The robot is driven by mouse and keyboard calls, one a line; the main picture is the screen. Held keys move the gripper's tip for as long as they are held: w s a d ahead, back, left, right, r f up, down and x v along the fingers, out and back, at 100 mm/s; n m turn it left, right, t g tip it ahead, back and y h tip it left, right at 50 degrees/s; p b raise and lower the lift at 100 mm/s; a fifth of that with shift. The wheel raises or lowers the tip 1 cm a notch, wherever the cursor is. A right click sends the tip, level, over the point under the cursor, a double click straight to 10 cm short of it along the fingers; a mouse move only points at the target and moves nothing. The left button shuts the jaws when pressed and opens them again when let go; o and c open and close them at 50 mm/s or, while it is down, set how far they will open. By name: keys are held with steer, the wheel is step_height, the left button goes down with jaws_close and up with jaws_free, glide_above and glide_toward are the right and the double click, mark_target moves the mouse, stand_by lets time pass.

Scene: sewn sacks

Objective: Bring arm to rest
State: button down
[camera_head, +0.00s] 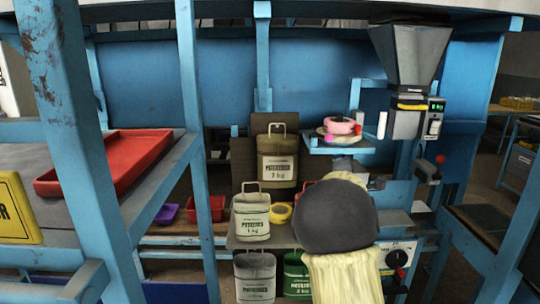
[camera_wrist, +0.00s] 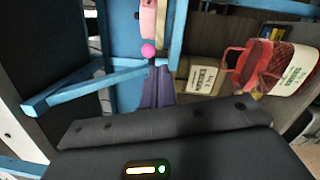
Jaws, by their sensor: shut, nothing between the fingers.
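In the wrist view my gripper (camera_wrist: 156,72) is shut and empty, its dark purple-grey fingers together above my dark hand. A small pink ball (camera_wrist: 148,50) appears just past the fingertips; I cannot tell how far off it is. In the head view my arm rises at lower right of centre, with a rounded dark grey joint above a cream link.
A tan sack (camera_head: 277,169) and a pale sack (camera_head: 251,217) stand on the shelf. A blue stand (camera_head: 340,149) holds a pink round item (camera_head: 339,125). A hopper machine (camera_head: 410,60) is at right. Blue posts (camera_head: 190,100) and a red tray (camera_head: 120,152) are at left.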

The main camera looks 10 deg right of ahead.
steer(key=s+a+f+m+g+y+p, duration=0.2)
steer(key=s+a+f+m+g+p, duration=0.45)
steer(key=s+f+m, duration=0.65)
steer(key=s+a+f+m+g+y, duration=0.1)
steer(key=s+a+m+g, duration=0.1)
steer(key=s, duration=0.5)
steer(key=s+a+f+m+g+y+p, duration=0.1)
steer(key=s+a+g, duration=0.3)
steer(key=s+a, duration=0.2)
steer(key=s+a+f+m+g, duration=0.1)
steer(key=s+a+m+g, duration=0.1)
steer(key=s, duration=0.7)
steer(key=shift+s+a+f+m+g+y, duration=0.35)
steer(key=shift+a+g, duration=0.2)
steer(key=shift+a, duration=0.55)
steer(key=shift+w+a+r, duration=0.1)
